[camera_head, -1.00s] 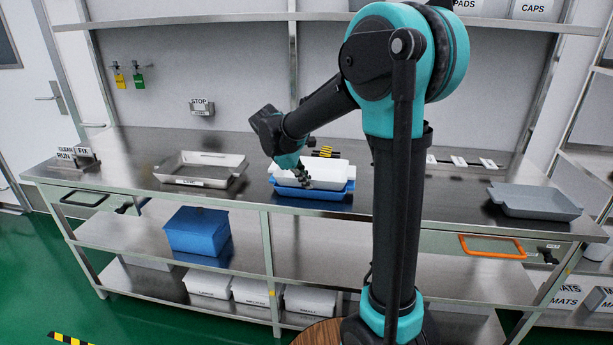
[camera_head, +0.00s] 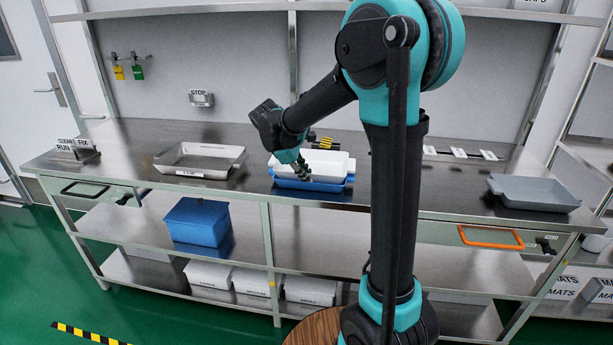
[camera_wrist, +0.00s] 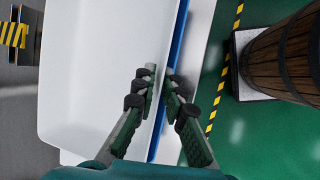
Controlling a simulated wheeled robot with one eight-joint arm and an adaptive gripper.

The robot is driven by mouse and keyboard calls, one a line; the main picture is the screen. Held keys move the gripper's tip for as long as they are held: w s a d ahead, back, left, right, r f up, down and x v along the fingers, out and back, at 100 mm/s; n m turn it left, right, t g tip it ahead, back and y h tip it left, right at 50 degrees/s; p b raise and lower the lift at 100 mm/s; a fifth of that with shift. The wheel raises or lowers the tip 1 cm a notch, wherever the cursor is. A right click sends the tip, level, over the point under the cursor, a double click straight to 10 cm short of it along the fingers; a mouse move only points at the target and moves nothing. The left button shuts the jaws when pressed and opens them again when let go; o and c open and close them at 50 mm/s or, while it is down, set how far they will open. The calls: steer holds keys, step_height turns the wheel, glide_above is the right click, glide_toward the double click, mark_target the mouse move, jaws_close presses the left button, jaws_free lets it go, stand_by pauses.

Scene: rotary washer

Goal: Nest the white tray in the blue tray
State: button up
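The white tray (camera_head: 338,163) sits over the blue tray (camera_head: 318,186) near the front edge of the steel bench, its lower part within the blue tray's outline. The head view does not show whether it is fully seated. In the wrist view the white tray (camera_wrist: 90,70) fills the left, and the blue tray (camera_wrist: 180,35) shows as a thin strip beyond its right wall. My gripper (camera_head: 302,168) is at the front wall. In the wrist view my gripper (camera_wrist: 160,80) has one finger inside and one outside this wall, closed on it.
A grey tray (camera_head: 198,172) stands left on the bench and another grey tray (camera_head: 533,193) right. A yellow-and-black striped item (camera_head: 326,142) is just behind the white tray. A blue bin (camera_head: 197,222) is on the shelf below.

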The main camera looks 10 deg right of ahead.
steer(key=shift+f, duration=0.15)
steer(key=shift+a+r, duration=0.1)
steer(key=shift+r, duration=0.1)
steer(key=v, duration=1.1)
steer(key=shift+r, duration=0.25)
steer(key=s+d+f+m+y, duration=0.1)
steer(key=s+d+f+m, duration=0.3)
steer(key=s+f, duration=0.3)
steer(key=s+d+f+m+t+y, duration=0.1)
steer(key=s+d+f+m+y, duration=0.1)
steer(key=s+d+f+m, duration=0.2)
steer(key=s+d+f+m+t+y, duration=0.1)
steer(key=s+d+f+m, duration=0.3)
steer(key=s+f, duration=0.6)
steer(key=shift+s+f+m+y, duration=0.3)
steer(key=shift+f+m+y, duration=0.1)
steer(key=shift+m+y, duration=0.35)
steer(key=shift+d, duration=0.2)
